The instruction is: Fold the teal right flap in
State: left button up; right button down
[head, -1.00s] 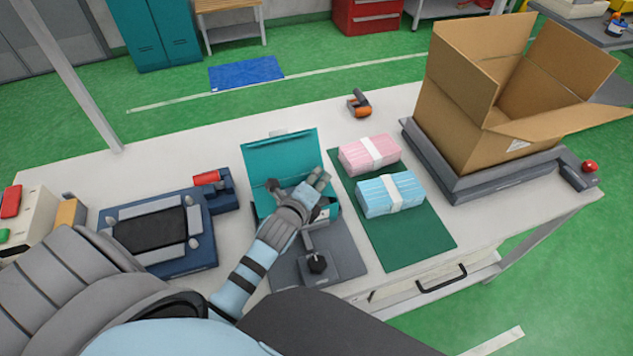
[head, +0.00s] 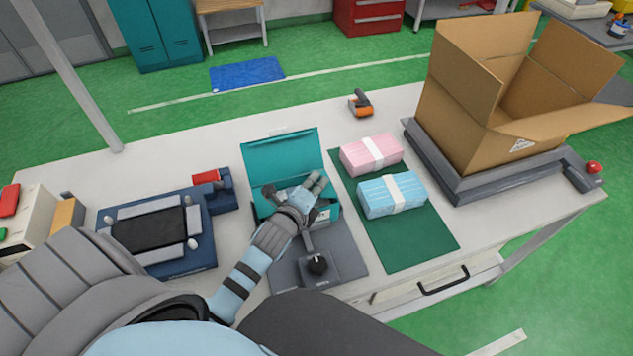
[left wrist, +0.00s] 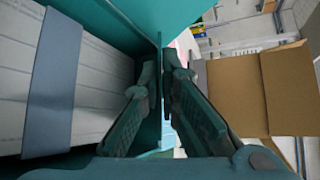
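The teal box (head: 262,208) stands on a grey plate with its back lid (head: 282,156) raised. In the left wrist view a pale stack with a grey-blue band (left wrist: 47,95) lies inside it. My left gripper (head: 318,183) is at the box's right side and hides much of that side in the head view. In the left wrist view its two fingertips (left wrist: 158,68) are close together, with the thin upright teal right flap (left wrist: 166,134) between them. They look closed on it. My right gripper is not in view.
A pink pack (head: 371,154) and a blue pack (head: 392,194) lie on a green mat (head: 412,243) right of the box. An open carton (head: 455,110) stands on a grey platform farther right. A blue fixture (head: 190,262) is to the left. A black knob (head: 317,264) stands in front.

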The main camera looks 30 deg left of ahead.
pick_arm(q)
jog(key=shift+o, duration=1.4)
jog(key=shift+s, duration=0.15)
jog(key=v, duration=1.2)
